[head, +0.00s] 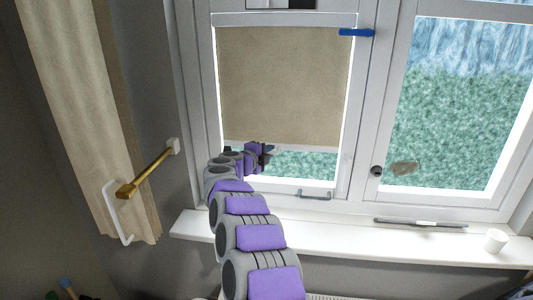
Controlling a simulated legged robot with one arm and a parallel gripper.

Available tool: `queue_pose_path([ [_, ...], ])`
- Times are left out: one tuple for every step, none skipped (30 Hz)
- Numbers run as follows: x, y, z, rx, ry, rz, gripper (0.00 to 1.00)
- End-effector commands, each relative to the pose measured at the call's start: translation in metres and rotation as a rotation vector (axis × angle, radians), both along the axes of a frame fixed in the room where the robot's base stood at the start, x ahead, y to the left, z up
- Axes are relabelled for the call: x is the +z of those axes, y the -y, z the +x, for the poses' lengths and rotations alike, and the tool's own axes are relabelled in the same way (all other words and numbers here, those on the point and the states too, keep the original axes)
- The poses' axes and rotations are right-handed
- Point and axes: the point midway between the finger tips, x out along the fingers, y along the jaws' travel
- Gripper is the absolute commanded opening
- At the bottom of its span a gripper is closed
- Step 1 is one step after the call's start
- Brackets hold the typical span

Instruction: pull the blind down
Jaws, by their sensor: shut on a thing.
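The beige blind (283,80) covers most of the left window pane. Its pale bottom bar (315,149) hangs a little above the lower frame, and a strip of green outdoors shows below it. My gripper (265,152), at the end of my purple and grey arm, is at the left part of the bottom bar. It is shut on the bar. The fingertips are small and dark, and the exact contact is hard to see.
A brass rod (148,169) sticks out from the wall at left, by a beige curtain (85,110). The white sill (345,235) holds a dark pen-like stick (420,223) and a white cup (495,240). A metal handle (315,194) is on the lower frame. A blue piece (356,32) is at the upper frame.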

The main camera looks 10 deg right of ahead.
Motion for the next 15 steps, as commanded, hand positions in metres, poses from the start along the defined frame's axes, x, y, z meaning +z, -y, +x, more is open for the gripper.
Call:
queue_pose_path([
  [0.0,-0.008,0.001,0.013,0.0,0.0,0.0],
  [0.0,-0.008,0.001,0.015,-0.001,-0.001,0.0],
  [0.0,-0.009,0.001,0.015,0.0,-0.002,0.0],
  [0.0,-0.01,0.001,0.016,0.0,-0.001,0.0],
  [0.0,-0.01,0.001,0.016,0.0,-0.001,0.0],
  [-0.001,-0.011,0.001,0.017,-0.001,-0.002,0.0],
  [-0.002,-0.012,0.001,0.017,-0.001,-0.002,0.0],
  [-0.005,-0.012,0.001,0.018,-0.001,-0.003,0.0],
  [-0.01,-0.013,0.001,0.018,-0.001,-0.003,0.0],
  [-0.016,-0.013,0.001,0.018,-0.002,-0.003,0.0],
  [-0.022,-0.014,0.001,0.018,-0.003,-0.004,0.0],
  [-0.033,-0.014,0.001,0.019,-0.004,-0.004,0.0],
  [-0.042,-0.015,0.001,0.02,-0.005,-0.005,0.0],
  [-0.051,-0.016,0.001,0.021,-0.005,-0.005,0.0],
  [-0.064,-0.016,0.001,0.021,-0.007,-0.006,0.0],
])
